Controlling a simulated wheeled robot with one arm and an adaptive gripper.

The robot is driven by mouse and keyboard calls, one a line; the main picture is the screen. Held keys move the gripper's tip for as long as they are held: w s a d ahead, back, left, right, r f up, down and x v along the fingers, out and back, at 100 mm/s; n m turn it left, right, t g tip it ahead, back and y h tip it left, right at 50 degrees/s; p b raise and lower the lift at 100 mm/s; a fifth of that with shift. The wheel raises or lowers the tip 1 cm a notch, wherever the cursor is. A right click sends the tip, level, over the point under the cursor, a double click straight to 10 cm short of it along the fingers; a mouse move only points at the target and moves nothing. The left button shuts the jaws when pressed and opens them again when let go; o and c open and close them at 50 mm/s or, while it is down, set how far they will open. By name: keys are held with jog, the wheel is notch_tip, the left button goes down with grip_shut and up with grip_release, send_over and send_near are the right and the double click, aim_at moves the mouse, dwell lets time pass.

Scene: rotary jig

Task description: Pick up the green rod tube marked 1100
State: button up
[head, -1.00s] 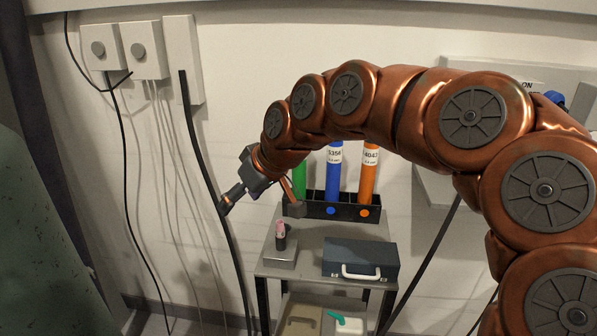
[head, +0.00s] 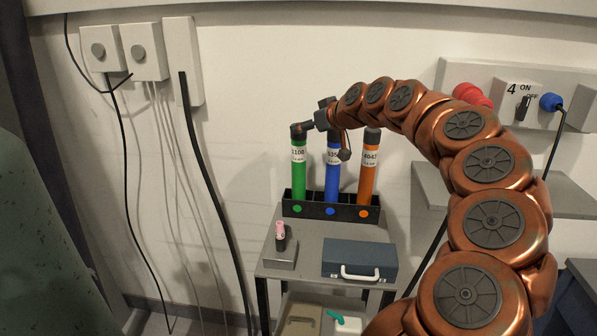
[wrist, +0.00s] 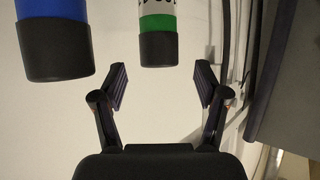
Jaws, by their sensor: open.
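The green rod tube (head: 299,175) stands upright in the left slot of a black rack (head: 345,212). Its white label seems to read 1100, and it has a black cap. In the wrist view the capped end of the green tube (wrist: 158,25) lies just beyond the fingertips, roughly centred between them. My gripper (wrist: 162,82) is open and empty. In the head view my gripper (head: 322,136) is by the tops of the green and blue tubes, and its dark parts overlap the caps, so exact contact is unclear there.
A blue tube (head: 332,182) and an orange tube (head: 367,180) stand in the same rack. The blue tube (wrist: 55,40) is close to the left finger in the wrist view. A blue case (head: 360,258) and a small block with a pink-topped item (head: 280,232) sit on the table.

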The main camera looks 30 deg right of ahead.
aim_at(298, 142)
jog(key=shift+p+x, duration=1.3)
jog(key=shift+x, duration=1.25)
grip_shut()
